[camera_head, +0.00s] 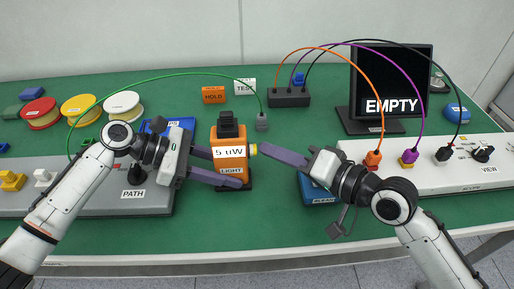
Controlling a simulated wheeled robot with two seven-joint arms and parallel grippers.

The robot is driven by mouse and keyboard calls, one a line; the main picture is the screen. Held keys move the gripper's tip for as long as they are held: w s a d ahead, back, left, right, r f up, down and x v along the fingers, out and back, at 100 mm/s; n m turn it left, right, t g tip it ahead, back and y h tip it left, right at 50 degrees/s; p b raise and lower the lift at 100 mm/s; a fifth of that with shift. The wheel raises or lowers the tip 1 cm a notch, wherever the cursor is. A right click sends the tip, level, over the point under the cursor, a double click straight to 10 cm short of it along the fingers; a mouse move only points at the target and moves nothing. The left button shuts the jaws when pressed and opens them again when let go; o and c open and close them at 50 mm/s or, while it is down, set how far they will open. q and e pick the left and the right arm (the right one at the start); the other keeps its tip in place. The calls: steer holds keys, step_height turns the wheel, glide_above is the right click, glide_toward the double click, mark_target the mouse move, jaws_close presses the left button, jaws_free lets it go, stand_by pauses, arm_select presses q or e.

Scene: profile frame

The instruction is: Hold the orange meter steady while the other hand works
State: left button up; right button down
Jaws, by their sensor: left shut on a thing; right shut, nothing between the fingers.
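The orange meter (232,164) stands upright on a dark base near the middle of the table. It has a black top, a display reading "5 uW", a "LIGHT" label and a yellow end piece (253,149) on its right side. My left gripper (226,170) is shut on the meter, reaching in from the left; one finger crosses low in front of it. My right gripper (262,149) is shut with nothing in it. Its tips are close to the yellow end piece; I cannot tell whether they touch it.
A grey "PATH" unit (100,203) lies left, under my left arm. A white panel (440,180) at right takes orange, purple and black cables from a dark block (289,97). A monitor (391,85) reads "EMPTY". A green cable (190,76) arches behind the meter. The front middle table is clear.

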steer(key=shift+a, duration=0.45)
steer(key=shift+d, duration=0.1)
stand_by(0.4)
steer(key=shift+d, duration=1)
steer(key=shift+d, duration=2.5)
arm_select(q)
steer(key=o, duration=0.9)
